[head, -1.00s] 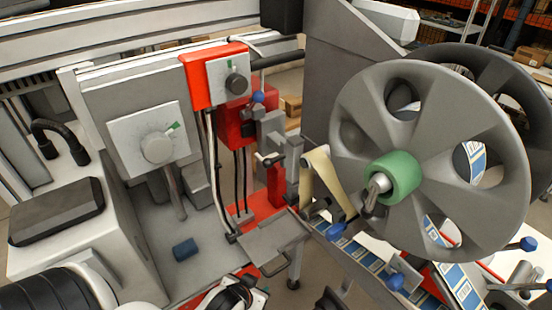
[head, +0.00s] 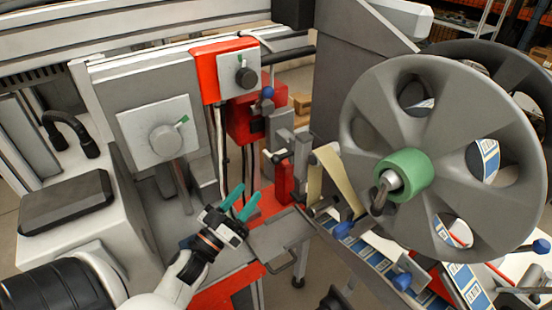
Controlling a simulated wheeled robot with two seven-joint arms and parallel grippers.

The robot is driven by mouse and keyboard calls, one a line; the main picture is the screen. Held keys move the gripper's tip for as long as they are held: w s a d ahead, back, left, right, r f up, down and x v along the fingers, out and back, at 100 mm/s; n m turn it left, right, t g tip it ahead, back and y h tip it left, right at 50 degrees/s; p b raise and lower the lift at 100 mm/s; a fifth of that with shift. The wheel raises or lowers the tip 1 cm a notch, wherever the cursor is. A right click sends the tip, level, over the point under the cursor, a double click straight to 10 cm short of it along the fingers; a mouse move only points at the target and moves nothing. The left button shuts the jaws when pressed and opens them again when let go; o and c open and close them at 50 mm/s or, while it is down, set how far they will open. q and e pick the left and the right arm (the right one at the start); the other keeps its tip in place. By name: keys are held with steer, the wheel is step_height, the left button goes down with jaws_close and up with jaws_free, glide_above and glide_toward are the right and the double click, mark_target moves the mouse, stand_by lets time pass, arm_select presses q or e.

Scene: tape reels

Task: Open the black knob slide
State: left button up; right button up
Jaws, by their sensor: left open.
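A small black knob (head: 279,155) with a pale tip sits on the grey slide block (head: 282,130) at the centre of the machine, beside the red bracket. A larger dark round knob (head: 245,77) is on the grey plate of the red box above. I cannot tell for certain which one belongs to the slide. My left gripper (head: 245,195) has teal fingers spread open and empty. It shows below and left of the small black knob, apart from it. My right gripper is not in view.
A large grey reel (head: 440,110) with a green hub fills the right. A grey dial (head: 165,140) is on the left panel. A blue-ball lever (head: 267,93) stands above the slide block. A grey plate (head: 280,232) lies below it.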

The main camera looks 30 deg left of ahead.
mark_target(276, 159)
arm_select(q)
steer(key=shift+m+h, duration=0.4)
steer(key=shift+h, duration=0.2)
steer(key=shift+s+r+p+x, duration=0.15)
steer(key=shift+p+x, duration=0.45)
steer(key=shift+x, duration=1.4)
steer(key=shift+r+p+x, duration=0.2)
steer(key=shift+p+x, duration=0.35)
steer(key=shift+x, duration=1.45)
steer(key=shift+s+r+p+x, duration=0.15)
steer(key=shift+p+x, duration=0.45)
steer(key=shift+x, duration=1.4)
steer(key=shift+w+d, duration=0.1)
steer(key=shift+d, duration=0.05)
jaws_close()
